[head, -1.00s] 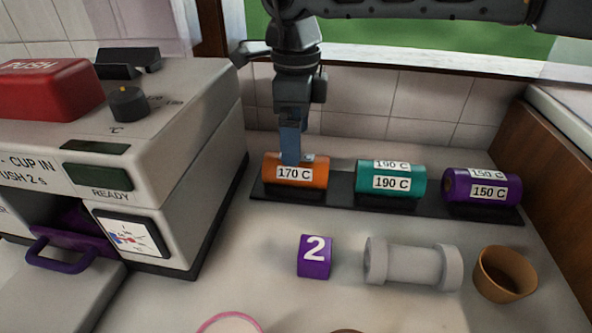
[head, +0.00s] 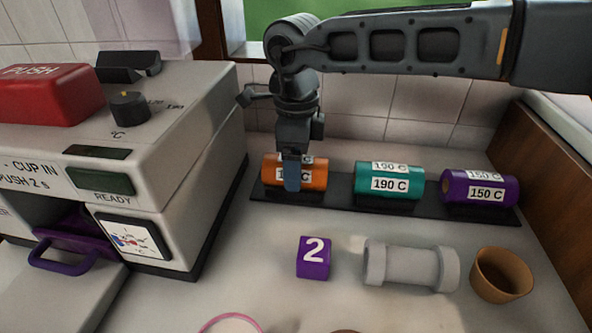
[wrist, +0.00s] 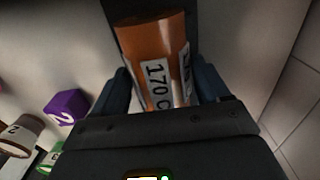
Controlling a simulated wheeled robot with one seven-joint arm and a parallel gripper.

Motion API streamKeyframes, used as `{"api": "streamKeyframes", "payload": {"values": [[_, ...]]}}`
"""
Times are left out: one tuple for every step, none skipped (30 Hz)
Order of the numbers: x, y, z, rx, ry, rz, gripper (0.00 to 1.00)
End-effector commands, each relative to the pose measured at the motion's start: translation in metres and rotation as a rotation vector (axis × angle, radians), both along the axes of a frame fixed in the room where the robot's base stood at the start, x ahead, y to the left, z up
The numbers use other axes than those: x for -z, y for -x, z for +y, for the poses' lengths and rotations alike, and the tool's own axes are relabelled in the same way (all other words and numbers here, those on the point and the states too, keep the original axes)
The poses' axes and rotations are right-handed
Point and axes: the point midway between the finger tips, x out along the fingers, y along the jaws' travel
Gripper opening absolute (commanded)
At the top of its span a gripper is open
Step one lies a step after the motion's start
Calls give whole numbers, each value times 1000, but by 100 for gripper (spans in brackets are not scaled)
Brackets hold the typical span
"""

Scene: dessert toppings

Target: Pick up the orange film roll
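The orange film roll (head: 320,174) lies in the left place on a dark rack, with "170 C" labels on it. My gripper (head: 291,184) is lowered onto it, and one finger covers part of its front label. In the wrist view the orange roll (wrist: 158,60) is between the two fingers of my gripper (wrist: 163,88). The fingers are spread, with a small gap showing beside the roll on the left. The roll's lower end is hidden by the gripper body.
A teal roll (head: 389,183) and a purple roll (head: 480,188) lie to the right on the same rack (head: 340,196). A purple "2" cube (head: 314,258), a grey spool (head: 411,265) and a tan cup (head: 501,274) stand in front. A machine (head: 190,150) is at left, a tiled wall behind.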

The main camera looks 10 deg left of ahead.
Motion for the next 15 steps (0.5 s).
{"api": "streamKeyframes", "payload": {"values": [[0,0,0,0,0,0,70],[0,0,0,0,0,0,67],[0,0,0,0,0,0,63],[0,0,0,0,0,0,60],[0,0,0,0,0,0,57],[0,0,0,0,0,0,54],[0,0,0,0,0,0,51],[0,0,0,0,0,0,48],[0,0,0,0,0,0,44],[0,0,0,0,0,0,41],[0,0,0,0,0,0,38],[0,0,0,0,0,0,34],[0,0,0,0,0,0,32],[0,0,0,0,0,0,29],[0,0,0,0,0,0,25]]}}
